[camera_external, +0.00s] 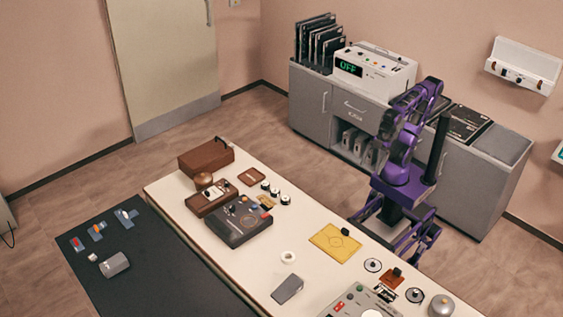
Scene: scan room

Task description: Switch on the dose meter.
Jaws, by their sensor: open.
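A white box-shaped meter (375,72), which looks like the dose meter, stands on the grey cabinet against the back wall. Its green display (348,66) on the front reads OFF. Small coloured buttons or knobs (375,61) sit on its upper face, too small to tell apart. My purple arm stands in front of the cabinet, folded upward. My gripper (398,104) is open, near the right front of the meter; its fingertips are small and dark here, and I cannot tell the exact gap to the meter. It holds nothing that I can see.
Dark binders (318,42) stand left of the meter on the grey cabinet (311,100). Dark flat cases (466,122) lie on its right part. A long white table (262,246) with a control box (239,222), a yellow folder (335,243) and other items stands in front.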

